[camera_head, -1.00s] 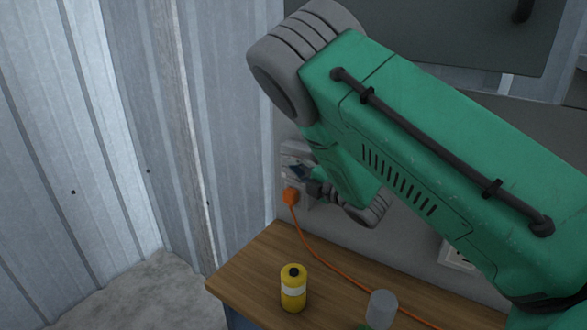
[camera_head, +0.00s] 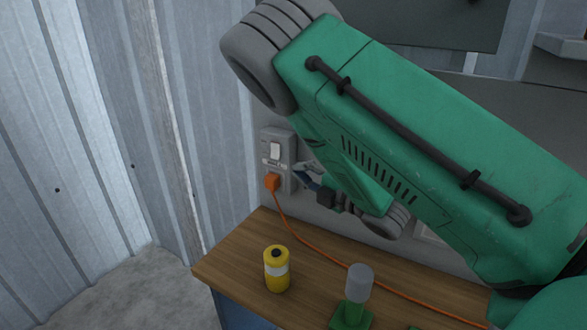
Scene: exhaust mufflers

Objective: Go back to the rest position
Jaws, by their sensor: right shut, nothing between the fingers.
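My right arm reaches in from the right, large and green, across the upper right. My right gripper (camera_head: 307,176) shows small and partly hidden behind the arm, just right of the wall socket. It is shut, with nothing in it. A grey wall socket (camera_head: 277,150) with a white switch is on the back wall, and an orange plug (camera_head: 272,181) sits at its lower part. The gripper looks apart from the plug. My left gripper is not in view.
A wooden bench (camera_head: 225,262) stands below. On it are a yellow canister (camera_head: 277,270), a grey cylinder (camera_head: 358,283) on a green base, and an orange cable (camera_head: 315,245) running right. Corrugated metal walls (camera_head: 70,130) close off the left. The floor (camera_head: 130,295) there is bare.

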